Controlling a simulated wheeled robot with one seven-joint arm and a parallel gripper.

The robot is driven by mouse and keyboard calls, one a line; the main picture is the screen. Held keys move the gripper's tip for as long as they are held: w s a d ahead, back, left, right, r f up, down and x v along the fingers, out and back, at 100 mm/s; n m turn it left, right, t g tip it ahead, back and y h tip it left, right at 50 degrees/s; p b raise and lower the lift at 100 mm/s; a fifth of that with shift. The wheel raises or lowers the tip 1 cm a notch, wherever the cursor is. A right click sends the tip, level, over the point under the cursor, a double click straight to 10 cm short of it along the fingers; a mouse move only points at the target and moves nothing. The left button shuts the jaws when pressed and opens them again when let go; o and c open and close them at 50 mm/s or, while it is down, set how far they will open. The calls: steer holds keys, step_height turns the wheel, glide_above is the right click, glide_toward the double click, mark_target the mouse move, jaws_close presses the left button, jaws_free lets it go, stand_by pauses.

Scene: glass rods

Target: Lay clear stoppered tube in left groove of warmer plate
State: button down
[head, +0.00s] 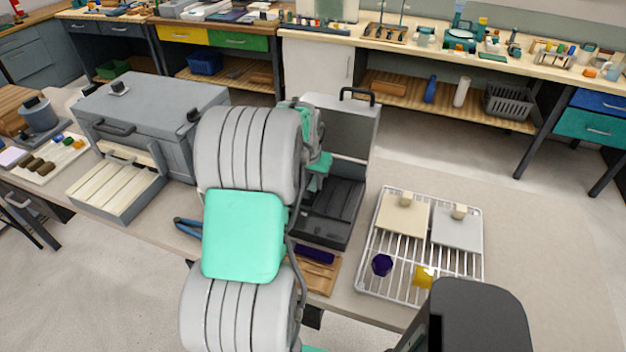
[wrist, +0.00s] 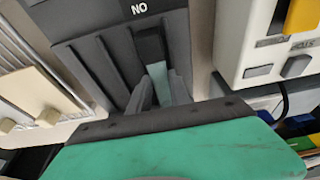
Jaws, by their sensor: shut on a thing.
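My gripper (wrist: 160,92) is low over the dark slotted insert of an open case (wrist: 95,60), with its fingers closed around a slim tube (wrist: 157,76). The tube is pale, with a black end (wrist: 149,42) that looks like its stopper; its far part is hidden by the fingers and my wrist. I cannot tell whether it still touches the slot. In the head view my arm covers the fingertips and the tube, and the case (head: 345,115) stands with its lid up. A cream grooved tray (head: 115,190) lies at the left; I cannot tell whether it is the warmer plate.
A wire rack (head: 370,270) with two knobbed plates, a purple piece (head: 382,265) and a yellow piece (head: 424,276) stands right of the case. A grey box (head: 150,105) is behind the cream tray. A white device (wrist: 250,45) with buttons is close beside the case.

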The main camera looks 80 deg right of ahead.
steer(key=c, duration=1.2)
jaws_free()
steer(key=shift+r, duration=0.3)
steer(key=b+v, duration=0.2)
steer(key=v, duration=1)
steer(key=w+a+n+t, duration=0.2)
steer(key=w+a+n, duration=0.7)
steer(key=w+a, duration=1.45)
steer(key=s+a+f+n+t+y, duration=0.1)
steer(key=a+f+n+y, duration=0.2)
steer(key=a+n, duration=0.7)
steer(key=a, duration=1.7)
steer(key=shift+f+t, duration=0.2)
steer(key=shift+t, duration=0.2)
